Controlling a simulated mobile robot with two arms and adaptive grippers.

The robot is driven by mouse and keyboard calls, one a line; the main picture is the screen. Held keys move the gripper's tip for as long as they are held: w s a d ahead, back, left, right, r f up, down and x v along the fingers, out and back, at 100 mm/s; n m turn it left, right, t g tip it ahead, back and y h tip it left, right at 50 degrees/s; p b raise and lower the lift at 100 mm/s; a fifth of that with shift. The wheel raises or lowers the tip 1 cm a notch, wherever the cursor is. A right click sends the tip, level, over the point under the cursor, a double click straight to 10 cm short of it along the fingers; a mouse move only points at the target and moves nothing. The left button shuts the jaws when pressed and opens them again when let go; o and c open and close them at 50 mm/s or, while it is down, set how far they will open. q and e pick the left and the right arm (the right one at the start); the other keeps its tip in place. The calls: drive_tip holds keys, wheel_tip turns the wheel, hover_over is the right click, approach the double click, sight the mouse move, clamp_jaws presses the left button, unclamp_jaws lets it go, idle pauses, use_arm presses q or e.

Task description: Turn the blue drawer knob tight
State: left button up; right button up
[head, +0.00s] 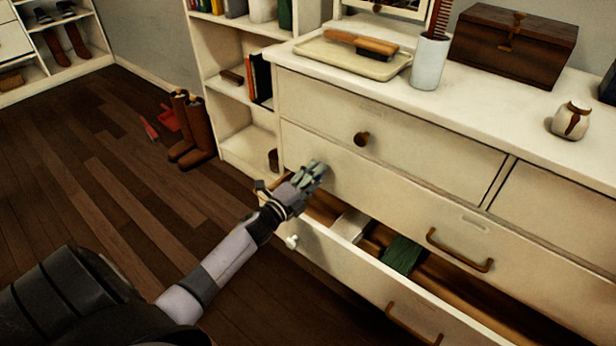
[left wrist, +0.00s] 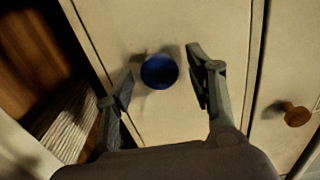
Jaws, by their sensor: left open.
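The blue drawer knob (left wrist: 159,71) shows in the left wrist view, round and on a cream drawer front (left wrist: 200,20). In the head view the knob is hidden behind my left gripper (head: 312,172). My left gripper is open, and in the wrist view its two fingers (left wrist: 160,85) stand on either side of the knob. A gap shows between the knob and each finger. I cannot tell how far the fingertips are from the drawer front. My right gripper is not in view.
Below, a drawer stands open, with a green cloth (head: 402,255) and a white item (head: 349,225) inside. A brown knob (head: 361,139) is on the drawer above. The dresser top (head: 480,125) bears a tray, cup, box and jar. Brown boots (head: 196,135) stand on the floor.

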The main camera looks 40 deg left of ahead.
use_arm(q)
drive_tip(key=s, duration=1.2)
drive_tip(key=shift+a, duration=0.45)
